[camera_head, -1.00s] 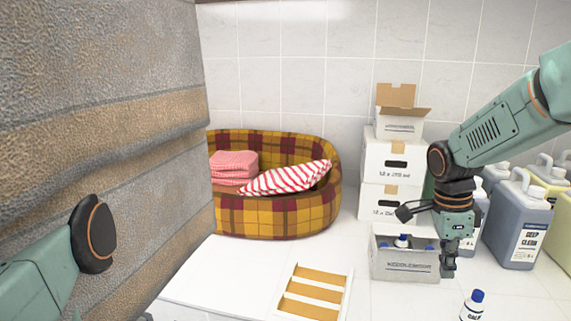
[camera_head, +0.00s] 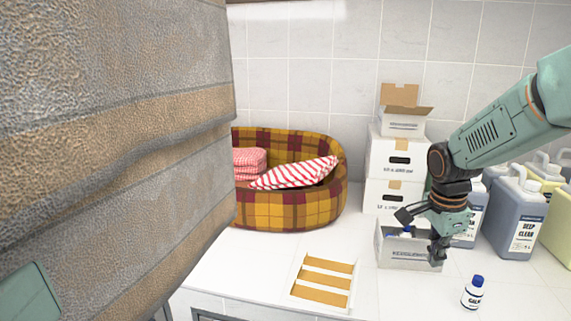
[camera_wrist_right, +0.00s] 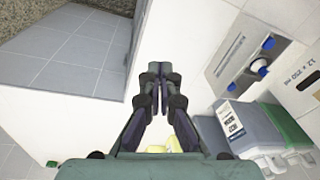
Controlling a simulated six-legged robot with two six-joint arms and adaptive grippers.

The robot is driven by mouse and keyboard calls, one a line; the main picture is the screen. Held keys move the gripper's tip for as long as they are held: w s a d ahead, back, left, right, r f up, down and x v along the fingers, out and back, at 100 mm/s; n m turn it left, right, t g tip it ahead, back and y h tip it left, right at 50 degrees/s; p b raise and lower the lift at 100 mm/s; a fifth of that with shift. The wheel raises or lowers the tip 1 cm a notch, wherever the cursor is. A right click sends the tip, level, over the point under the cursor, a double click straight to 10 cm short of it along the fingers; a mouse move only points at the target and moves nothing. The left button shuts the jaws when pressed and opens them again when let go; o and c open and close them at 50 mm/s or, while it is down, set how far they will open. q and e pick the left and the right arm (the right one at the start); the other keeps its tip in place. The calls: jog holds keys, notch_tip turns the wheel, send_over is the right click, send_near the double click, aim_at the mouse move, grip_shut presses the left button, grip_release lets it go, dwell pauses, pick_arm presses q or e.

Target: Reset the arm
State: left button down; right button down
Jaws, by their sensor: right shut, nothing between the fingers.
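My right arm reaches in from the right in the head view. Its gripper (camera_head: 438,252) is shut and empty, pointing down at the right front of a small grey crate (camera_head: 408,254). In the right wrist view the two fingers (camera_wrist_right: 160,76) are together with nothing held, above the white counter. The crate also shows there (camera_wrist_right: 232,88), to the right of the fingers. Only a teal piece of my left arm shows at the lower left of the head view; the left gripper is out of view.
A white bottle with blue cap (camera_head: 473,292) stands front right. Large jugs (camera_head: 514,220) are behind it. Cartons (camera_head: 395,158) are stacked behind the crate. A plaid basket (camera_head: 290,212) with towels stands further left. A slatted tray (camera_head: 323,281) lies in front. A rough wall panel (camera_head: 110,150) blocks the left.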

jog(key=s+a+f+n+t+y+b, duration=0.1)
jog(key=s+a+f+n+b, duration=0.2)
jog(key=f, duration=0.5)
jog(key=s+a+f+n+t+b, duration=0.1)
jog(key=s+a+f+n+b, duration=0.15)
jog(key=f+n, duration=0.4)
jog(key=s+a+f+n+t+y+b, duration=0.1)
jog(key=s+a+f+n+b, duration=0.15)
jog(key=f, duration=0.75)
jog(key=s+f+n+g+b, duration=0.4)
jog(key=s+f+b, duration=1.3)
jog(key=s+f, duration=1.1)
jog(key=s, duration=0.2)
jog(key=shift+s+f+n+h, duration=0.15)
jog(key=shift+s+n+h, duration=0.15)
jog(key=shift+s, duration=0.1)
jog(key=shift+w+d, duration=0.1)
